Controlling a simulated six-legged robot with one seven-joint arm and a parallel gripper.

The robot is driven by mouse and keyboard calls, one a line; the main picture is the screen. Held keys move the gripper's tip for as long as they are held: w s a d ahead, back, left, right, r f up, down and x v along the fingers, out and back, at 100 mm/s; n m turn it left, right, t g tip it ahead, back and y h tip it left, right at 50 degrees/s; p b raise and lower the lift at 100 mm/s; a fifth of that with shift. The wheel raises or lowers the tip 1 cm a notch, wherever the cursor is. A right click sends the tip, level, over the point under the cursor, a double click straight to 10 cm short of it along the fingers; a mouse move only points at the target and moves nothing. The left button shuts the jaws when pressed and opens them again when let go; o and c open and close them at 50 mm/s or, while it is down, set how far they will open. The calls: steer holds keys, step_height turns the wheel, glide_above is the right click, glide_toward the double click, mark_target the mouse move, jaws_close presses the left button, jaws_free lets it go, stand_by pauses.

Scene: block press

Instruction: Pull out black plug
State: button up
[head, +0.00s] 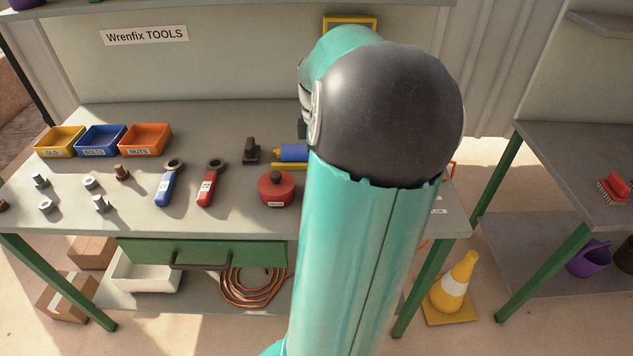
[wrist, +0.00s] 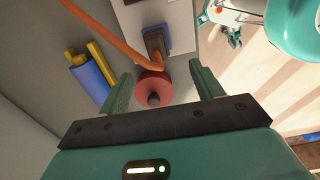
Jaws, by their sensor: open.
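In the wrist view a dark plug-like block (wrist: 155,42) sits on a pale grey panel, with an orange cable (wrist: 105,32) running to its lower end. My gripper (wrist: 160,80) is open, its two green fingers apart, with the block beyond them. A red round piece with a dark centre knob (wrist: 153,88) shows between the fingers, and I see no finger touching it. In the head view my own arm hides the gripper and this block.
The bench (head: 225,140) holds colored trays (head: 101,140), nuts, bolts, a blue wrench (head: 166,187), a red wrench (head: 208,187), a red round piece (head: 276,190) and a blue cylinder (head: 291,152). A yellow cone (head: 453,285) stands on the floor between the benches.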

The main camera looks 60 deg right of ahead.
steer(key=shift+s+d, duration=0.4)
steer(key=shift+f, duration=0.1)
steer(key=shift+f, duration=4.4)
jaws_close()
steer(key=shift+r, duration=3.05)
